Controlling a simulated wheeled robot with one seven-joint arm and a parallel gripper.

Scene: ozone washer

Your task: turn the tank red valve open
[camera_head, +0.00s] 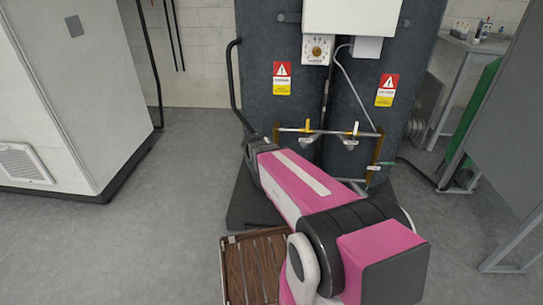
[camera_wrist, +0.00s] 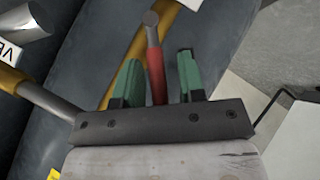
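In the wrist view, the red valve (camera_wrist: 155,68) is a slim red handle with a grey round end, seen against a yellow pipe and the dark tank (camera_wrist: 88,55). My gripper (camera_wrist: 160,57) has its two green fingers apart, one on each side of the red handle. A gap shows on both sides, so neither finger visibly grips it. In the head view, the dark grey tanks (camera_head: 268,115) stand ahead, and my pink arm reaches to their lower left. The red valve and my fingers are hidden there.
A pipe with yellow fittings (camera_head: 355,129) crosses the tank fronts. A black curved bar (camera_head: 234,85) runs along the left side. A wooden slatted pallet (camera_head: 255,270) lies on the floor. A white cabinet (camera_head: 75,90) stands left, with free floor between.

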